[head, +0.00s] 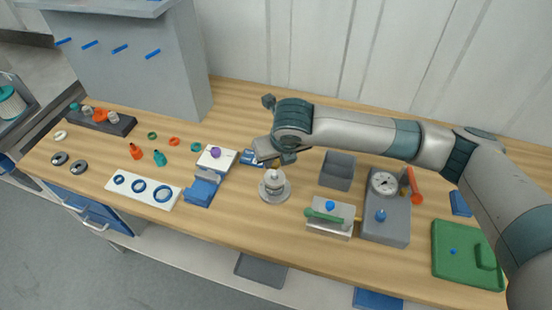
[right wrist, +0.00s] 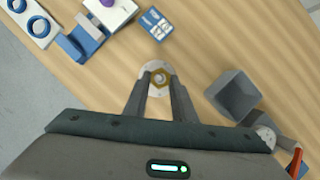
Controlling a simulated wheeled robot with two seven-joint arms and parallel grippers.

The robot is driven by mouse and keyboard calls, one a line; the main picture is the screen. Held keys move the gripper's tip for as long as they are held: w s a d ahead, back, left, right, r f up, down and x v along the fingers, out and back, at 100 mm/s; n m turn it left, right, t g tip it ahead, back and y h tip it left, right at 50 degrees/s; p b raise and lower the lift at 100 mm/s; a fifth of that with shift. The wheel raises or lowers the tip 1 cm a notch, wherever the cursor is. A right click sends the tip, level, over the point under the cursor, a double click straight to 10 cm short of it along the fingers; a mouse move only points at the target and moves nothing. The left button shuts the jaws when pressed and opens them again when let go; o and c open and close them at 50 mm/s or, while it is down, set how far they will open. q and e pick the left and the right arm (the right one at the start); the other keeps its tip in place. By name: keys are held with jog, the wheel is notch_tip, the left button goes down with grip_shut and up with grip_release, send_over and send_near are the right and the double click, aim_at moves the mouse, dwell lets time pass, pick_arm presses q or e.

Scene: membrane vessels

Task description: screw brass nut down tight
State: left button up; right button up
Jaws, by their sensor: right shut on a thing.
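The brass nut (right wrist: 158,78) shows in the right wrist view as a gold ring around a pale centre, between my right fingertips. My right gripper (right wrist: 157,74) is shut on it. In the head view my right gripper (head: 268,162) is over the small metal vessel (head: 275,182), which stands upright on a round pale base (head: 275,196). The nut is too small and covered to make out in the head view. I cannot tell how low it sits on the vessel. My left gripper is not in view.
A grey open bin (head: 338,171) stands right of the vessel, with a grey gauge box (head: 385,220) beyond it. A blue stand (head: 202,188) and a white board with blue rings (head: 143,190) are to the left. A green tray (head: 462,255) lies far right.

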aim_at(277, 169)
jog(key=shift+f+b, duration=1.2)
jog(key=shift+f, duration=0.15)
jog(key=shift+f+b, duration=0.35)
jog(key=shift+f, duration=0.7)
jog(key=o, duration=1.1)
jog(key=b+v, duration=0.4)
jog(key=v, duration=1.3)
jog(key=shift+r, duration=0.2)
